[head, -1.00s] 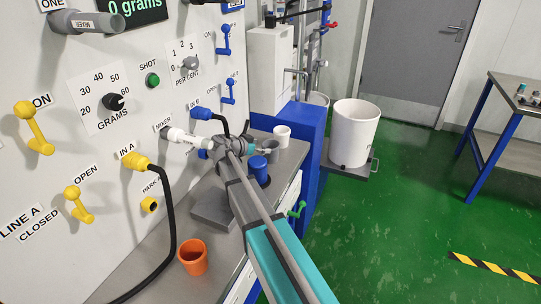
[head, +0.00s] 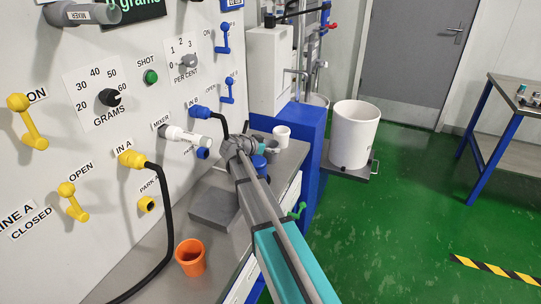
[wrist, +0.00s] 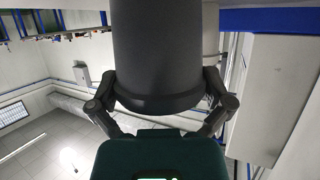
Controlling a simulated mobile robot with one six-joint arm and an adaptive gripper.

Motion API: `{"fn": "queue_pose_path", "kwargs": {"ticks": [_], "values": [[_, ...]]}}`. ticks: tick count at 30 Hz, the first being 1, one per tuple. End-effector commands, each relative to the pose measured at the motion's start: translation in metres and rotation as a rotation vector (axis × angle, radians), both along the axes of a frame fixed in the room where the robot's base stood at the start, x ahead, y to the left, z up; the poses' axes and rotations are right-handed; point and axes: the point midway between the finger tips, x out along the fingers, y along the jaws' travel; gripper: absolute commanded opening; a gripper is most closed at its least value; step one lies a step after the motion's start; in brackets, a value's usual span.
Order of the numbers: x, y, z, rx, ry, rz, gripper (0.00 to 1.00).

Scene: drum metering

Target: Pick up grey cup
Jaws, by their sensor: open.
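The grey cup (wrist: 160,55) looms large and dark in the wrist view, between the two fingers, with its near rim facing the palm. My gripper (head: 265,147) is open around it. The cup's far end runs out of the picture, and the fingertips are partly hidden by it, so contact is unclear. In the head view only a small grey part of the cup (head: 274,147) shows beyond my wrist, above the counter.
A blue cup (head: 259,162) is just below my gripper, partly hidden. A white cup (head: 282,135) stands close behind. An orange cup (head: 190,257) stands at the front of the counter (head: 152,272). The panel with plugs and a black hose (head: 169,220) is at left.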

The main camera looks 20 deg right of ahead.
Motion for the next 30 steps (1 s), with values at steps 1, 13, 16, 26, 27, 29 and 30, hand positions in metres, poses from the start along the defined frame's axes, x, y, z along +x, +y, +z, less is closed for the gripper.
{"fn": "queue_pose_path", "kwargs": {"ticks": [1, 13, 16, 26, 27, 29, 30], "values": [[-0.0001, 0.0003, 0.0003, 0.000, 0.000, 0.000, 1.00], [-0.0001, 0.0010, 0.0003, 0.000, 0.000, 0.000, 0.98], [-0.0001, 0.0011, 0.0003, 0.000, 0.000, 0.001, 0.80], [0.0001, 0.0015, 0.0004, 0.000, 0.000, 0.001, 0.42], [0.0001, 0.0016, 0.0003, 0.000, 0.000, 0.001, 0.42], [0.0001, 0.0016, 0.0005, 0.000, 0.000, 0.001, 0.42], [0.0002, 0.0017, 0.0007, 0.000, 0.000, 0.001, 0.42]]}}
